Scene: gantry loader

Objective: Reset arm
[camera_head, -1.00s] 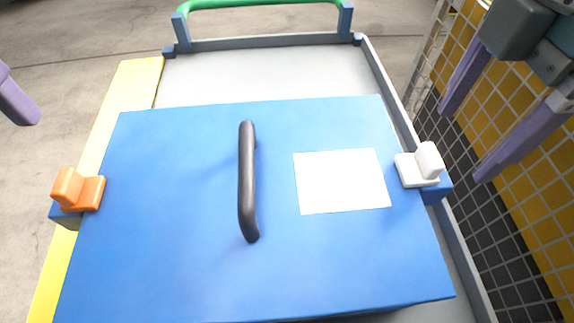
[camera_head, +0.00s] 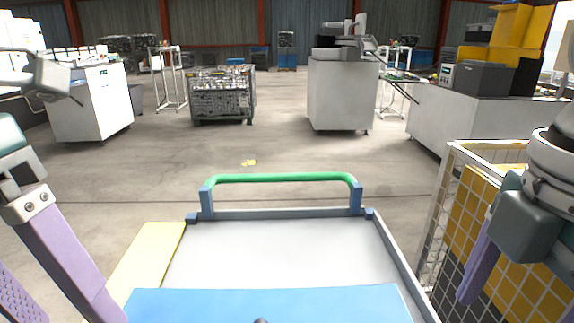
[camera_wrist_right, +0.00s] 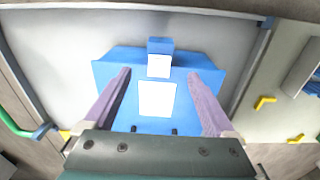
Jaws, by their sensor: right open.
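My right gripper (camera_wrist_right: 158,76) is open and empty in the right wrist view, its two purple fingers well apart. Between and beyond them is a blue lid (camera_wrist_right: 215,75) with a white sheet (camera_wrist_right: 157,99) and a white latch piece (camera_wrist_right: 159,66) at its edge. In the head view my right gripper (camera_head: 478,268) is at the right edge, in front of the mesh fence. My left gripper (camera_head: 72,262) is at the lower left, with purple fingers cut off by the frame, so its opening is unclear. Only the far strip of the blue lid (camera_head: 270,303) shows there.
The grey cart tray (camera_head: 275,250) has a green push bar (camera_head: 283,178) at its far end and a yellow strip (camera_head: 148,255) along its left. A mesh fence (camera_head: 455,215) stands close on the right. Open floor (camera_head: 280,145) lies beyond, with cabinets and a wire crate (camera_head: 222,95) farther back.

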